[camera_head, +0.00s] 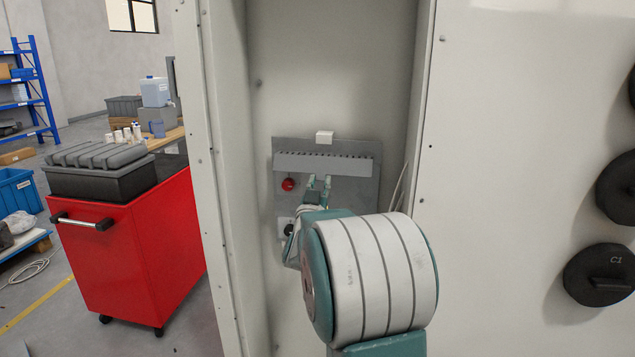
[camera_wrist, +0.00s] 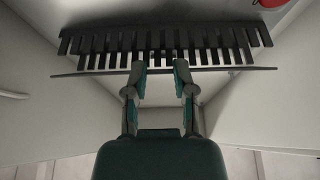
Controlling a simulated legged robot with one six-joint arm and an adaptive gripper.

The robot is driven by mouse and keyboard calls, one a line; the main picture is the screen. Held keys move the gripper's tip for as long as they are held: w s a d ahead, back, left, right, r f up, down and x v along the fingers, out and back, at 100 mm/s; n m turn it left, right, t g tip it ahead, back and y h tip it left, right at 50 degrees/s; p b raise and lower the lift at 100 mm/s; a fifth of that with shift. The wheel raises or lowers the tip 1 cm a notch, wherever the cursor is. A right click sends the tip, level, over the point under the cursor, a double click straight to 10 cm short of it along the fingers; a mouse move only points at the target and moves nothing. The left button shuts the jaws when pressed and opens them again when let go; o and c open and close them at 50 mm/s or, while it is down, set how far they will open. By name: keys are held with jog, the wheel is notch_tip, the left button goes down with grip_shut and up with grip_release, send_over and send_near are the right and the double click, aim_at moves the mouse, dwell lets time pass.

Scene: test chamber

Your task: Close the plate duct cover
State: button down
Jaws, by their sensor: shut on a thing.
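The slotted grey duct (camera_head: 357,157) runs across the upper part of a grey panel inside the recess. In the wrist view its comb-like teeth (camera_wrist: 240,40) show in two rows. The duct cover (camera_head: 335,166) is a long light-grey strip along the duct; in the wrist view it is a thin plate seen nearly edge-on (camera_wrist: 250,69). My gripper (camera_head: 320,181) is at the cover's lower edge, near its middle. In the wrist view my gripper (camera_wrist: 161,66) has its fingertips at the plate and is shut on it.
The panel (camera_head: 355,190) carries a red button (camera_head: 288,184) and, at lower left, a dark knob (camera_head: 288,230) partly behind my arm. A white block (camera_head: 324,137) sits at its top edge. Recess walls stand close on both sides. A red cart (camera_head: 150,240) is outside at left.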

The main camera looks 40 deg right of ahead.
jog(key=shift+r, duration=0.15)
jog(key=shift+w+d+f+t+h, duration=0.25)
jog(key=shift+w+d+t+h, duration=0.3)
jog(key=shift+t+h, duration=0.45)
jog(key=shift+w+d+f+t+h, duration=0.2)
jog(key=shift+w+d+t+h, duration=0.2)
jog(key=shift+d+t+h, duration=0.5)
jog(key=shift+a, duration=0.3)
jog(key=shift+c, duration=2.2)
grip_release()
jog(key=shift+f, duration=0.15)
jog(key=shift+s+a+f, duration=0.15)
jog(key=shift+f, duration=0.1)
jog(key=v, duration=1.1)
jog(key=shift+a, duration=0.15)
